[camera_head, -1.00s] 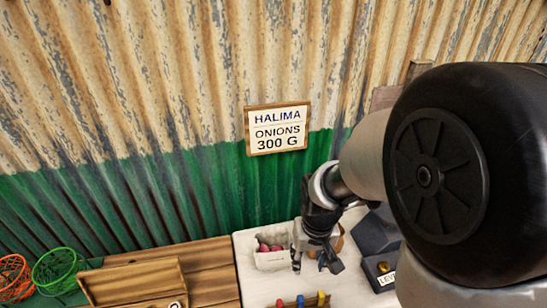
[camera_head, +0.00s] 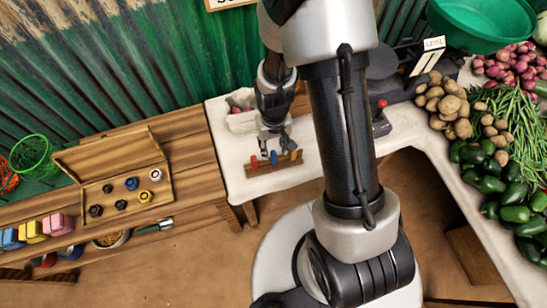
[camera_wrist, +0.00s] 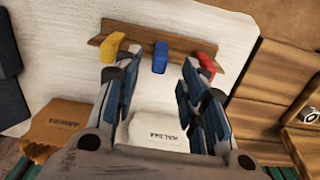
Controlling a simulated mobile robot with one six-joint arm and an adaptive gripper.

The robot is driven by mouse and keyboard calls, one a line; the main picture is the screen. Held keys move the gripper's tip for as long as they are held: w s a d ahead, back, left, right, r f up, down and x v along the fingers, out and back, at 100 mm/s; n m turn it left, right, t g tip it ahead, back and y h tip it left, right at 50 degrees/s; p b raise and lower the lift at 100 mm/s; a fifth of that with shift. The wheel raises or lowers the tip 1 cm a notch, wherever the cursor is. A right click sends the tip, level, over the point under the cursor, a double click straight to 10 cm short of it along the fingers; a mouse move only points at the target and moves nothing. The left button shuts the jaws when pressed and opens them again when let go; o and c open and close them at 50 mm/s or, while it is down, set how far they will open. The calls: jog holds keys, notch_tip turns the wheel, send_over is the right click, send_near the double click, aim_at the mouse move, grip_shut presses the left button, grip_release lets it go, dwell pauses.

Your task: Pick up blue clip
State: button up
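The blue clip (camera_head: 274,157) stands in the middle of a small wooden rack (camera_head: 262,168) on the white table, between a red clip (camera_head: 254,161) and a yellow clip (camera_head: 294,155). In the wrist view the blue clip (camera_wrist: 160,57) is upright and centred beyond my fingertips, with the yellow clip (camera_wrist: 112,46) to its left and the red clip (camera_wrist: 205,64) to its right. My gripper (camera_wrist: 158,75) is open and empty, its fingers spread to either side of the blue clip's line. In the head view my gripper (camera_head: 275,143) is just above the rack.
A scale (camera_head: 385,95) and heaped vegetables (camera_head: 490,130) are to the right. The table beside the rack is mostly clear.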

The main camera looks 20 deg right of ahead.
aim_at(274, 153)
notch_tip(274, 153, down, 6)
jog(key=b, duration=0.2)
jog(key=shift+r+b, duration=0.1)
jog(key=shift+b, duration=0.2)
jog(key=shift+r, duration=0.1)
jog(key=c, duration=0.8)
